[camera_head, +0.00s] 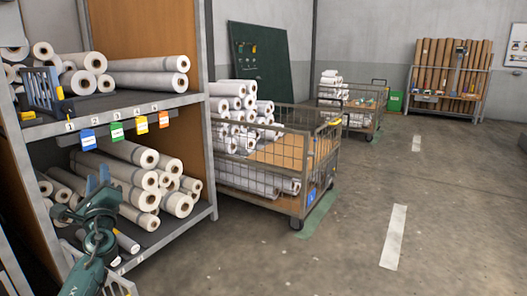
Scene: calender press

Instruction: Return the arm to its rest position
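My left arm comes in at the lower left, dark green and grey. Its gripper (92,190) is in front of the lower shelf of a grey rack (190,228), close to the white rolls there. I cannot tell whether its fingers are open or shut, or whether it touches a roll. No object shows clearly in it. My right gripper is not in view.
The rack holds white rolls (147,64) on two levels, with numbered coloured tags (116,132). A wire cart (285,203) with rolls stands right of it. A second cart (358,130) and a rack of brown rolls (452,68) stand behind. The floor at right is clear.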

